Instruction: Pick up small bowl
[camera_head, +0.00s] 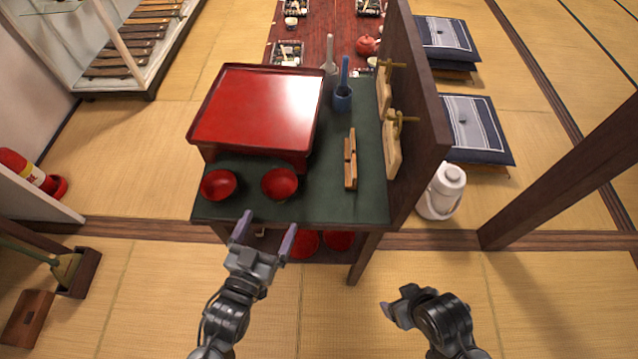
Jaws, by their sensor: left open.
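Two small red bowls stand on the front left part of the dark green table top (345,205). One small bowl (218,184) is at the left corner; the other small bowl (280,182) is to its right, in front of the large red lacquer box. My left gripper (265,232) is open and empty, its fingers pointing at the table's front edge, just short of the two bowls. My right gripper (392,303) is low at the right, in front of the table and away from the bowls; its jaw opening is not clear.
The red box (258,108) fills the table's back left. An upright wooden panel (425,120) bounds the right side. Red dishes (338,240) sit below the top. A white pot (442,190) stands on the floor.

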